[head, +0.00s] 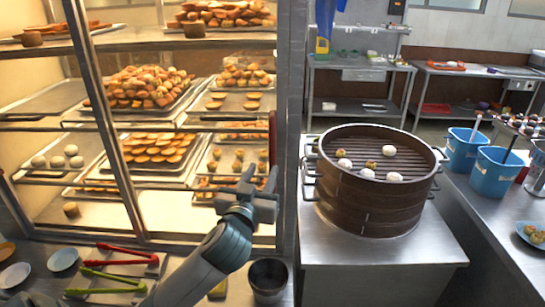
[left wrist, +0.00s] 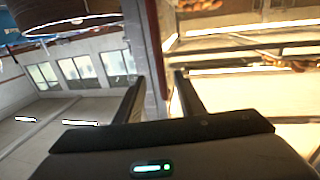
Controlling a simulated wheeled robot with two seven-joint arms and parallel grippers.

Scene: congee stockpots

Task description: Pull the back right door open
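The display cabinet's right glass door (head: 190,205) stands in front of shelves of baked goods, in the head view. It looks closed. A dark upright handle (head: 272,138) is at its right edge. My left gripper (head: 260,177) is in front of the door's right edge, close to the handle's lower end. In the left wrist view the two fingers of my left gripper (left wrist: 158,88) are apart, and an upright strip at the door edge (left wrist: 153,50) shows between them. I cannot tell whether they touch the handle. My right gripper is not in view.
A round bamboo steamer (head: 370,205) with buns stands on a steel counter (head: 375,270) to the right. A dark metal cup (head: 268,278) and tongs (head: 125,252) are below the door. Blue buckets (head: 495,170) stand on the far right counter.

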